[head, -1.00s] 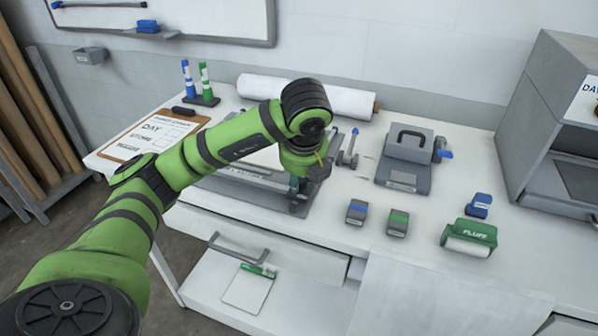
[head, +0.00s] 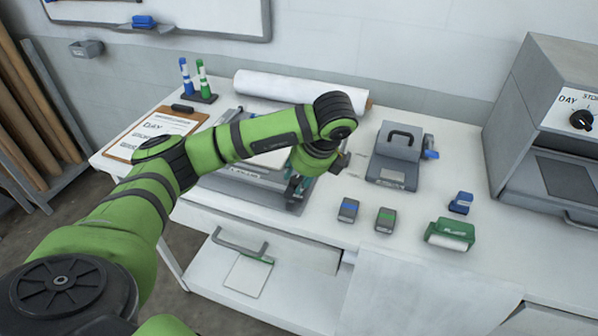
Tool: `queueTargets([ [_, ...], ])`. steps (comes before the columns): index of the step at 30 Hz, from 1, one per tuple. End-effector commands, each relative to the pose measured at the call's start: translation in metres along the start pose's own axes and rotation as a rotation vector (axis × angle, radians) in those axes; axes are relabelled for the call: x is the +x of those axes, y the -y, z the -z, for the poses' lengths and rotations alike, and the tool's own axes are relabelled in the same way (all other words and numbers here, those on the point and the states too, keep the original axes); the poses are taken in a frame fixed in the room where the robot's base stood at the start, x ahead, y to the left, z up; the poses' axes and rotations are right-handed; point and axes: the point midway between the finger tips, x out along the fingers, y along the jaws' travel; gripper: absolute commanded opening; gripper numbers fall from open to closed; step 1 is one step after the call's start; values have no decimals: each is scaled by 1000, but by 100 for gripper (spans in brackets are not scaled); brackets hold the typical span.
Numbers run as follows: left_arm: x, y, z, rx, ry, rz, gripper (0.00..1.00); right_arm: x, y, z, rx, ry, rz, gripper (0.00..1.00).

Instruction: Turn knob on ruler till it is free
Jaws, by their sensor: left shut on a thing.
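My left gripper (head: 343,163) is at the right end of the flat grey paper press (head: 215,182) with its ruler along the front edge. It is small and dark below my green wrist. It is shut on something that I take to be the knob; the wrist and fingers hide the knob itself. Near the ruler's right end a dark green part (head: 297,189) shows. The small blue-tipped lever fitting seen before is now behind my wrist. My right gripper is not in view.
A grey hand tool (head: 395,155) stands right of the press. A white roll (head: 290,92) lies behind. A grey oven-like box (head: 550,80) stands at right.

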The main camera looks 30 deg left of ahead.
Motion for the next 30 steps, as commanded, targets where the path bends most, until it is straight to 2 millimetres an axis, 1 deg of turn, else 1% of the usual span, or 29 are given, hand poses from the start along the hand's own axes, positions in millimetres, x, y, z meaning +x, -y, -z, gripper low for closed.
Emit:
queueTargets([
  [15, 0, 0, -1, -20, 3, -9, 1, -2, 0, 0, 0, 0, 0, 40],
  [16, 0, 0, -1, -20, 3, -9, 46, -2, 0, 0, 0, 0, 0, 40],
  [17, 0, 0, -1, -20, 3, -9, 56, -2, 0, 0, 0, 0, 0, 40],
  [26, 0, 0, -1, -17, 2, -8, 56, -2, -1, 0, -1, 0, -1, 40],
  [30, -4, 1, -1, -16, 3, -4, 56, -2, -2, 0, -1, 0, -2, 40],
])
